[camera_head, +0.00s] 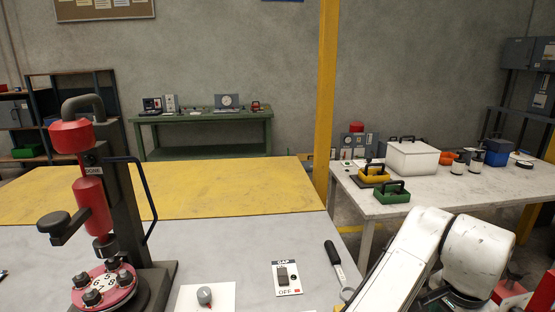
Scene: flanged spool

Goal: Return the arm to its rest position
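My white arm is folded at the lower right of the head view, in front of the white table. Its links run out of the bottom edge of the picture. My gripper is not visible, so I cannot see its fingers or whether it holds anything. A red round flange (104,284) with dark bolts and printed numbers sits at the foot of a dark press-like stand (128,215) with red parts, at the lower left. My arm is well apart from it.
The grey bench (225,250) bears a knob on a white plate (205,296), an OFF switch plate (286,278) and a black-handled tool (335,262). A white table (420,205) holds a white box (412,158) and green and yellow handled blocks. A yellow post (327,90) stands mid-view.

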